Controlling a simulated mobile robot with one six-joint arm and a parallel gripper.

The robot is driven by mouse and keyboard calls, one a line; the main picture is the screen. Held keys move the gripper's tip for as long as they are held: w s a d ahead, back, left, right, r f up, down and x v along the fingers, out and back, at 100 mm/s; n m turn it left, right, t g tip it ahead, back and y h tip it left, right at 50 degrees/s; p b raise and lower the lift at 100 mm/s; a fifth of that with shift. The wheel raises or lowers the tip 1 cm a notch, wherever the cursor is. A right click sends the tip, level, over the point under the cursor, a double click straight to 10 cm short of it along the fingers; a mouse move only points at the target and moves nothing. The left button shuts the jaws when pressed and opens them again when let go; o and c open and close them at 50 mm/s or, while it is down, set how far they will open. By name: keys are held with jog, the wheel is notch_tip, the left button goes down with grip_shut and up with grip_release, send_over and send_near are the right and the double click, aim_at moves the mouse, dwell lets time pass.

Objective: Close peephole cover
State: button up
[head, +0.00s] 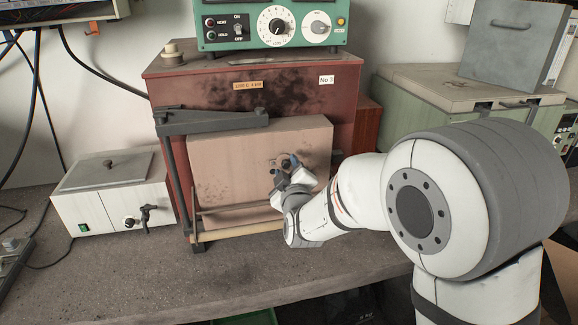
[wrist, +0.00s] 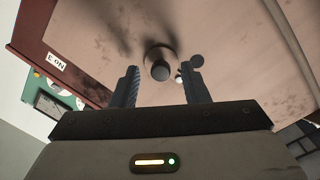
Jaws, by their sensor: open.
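The peephole is on the pinkish-tan door of the red furnace. In the wrist view, a short round metal tube (wrist: 159,63) with a dark end stands out from the door, between my fingers in the picture. In the head view, my gripper (head: 287,166) is close to the door and partly hides the peephole fittings (head: 275,164).
The furnace door (head: 235,160) has a dark metal bracket (head: 212,121) on its upper left. A white box with a black valve (head: 112,192) stands left, a green case (head: 415,110) right. The concrete bench (head: 270,270) is clear in front.

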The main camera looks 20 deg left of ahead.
jog(key=shift+w+a, duration=0.2)
jog(key=shift+w, duration=0.2)
jog(key=shift+c, duration=0.2)
grip_shut()
jog(key=shift+d, duration=0.15)
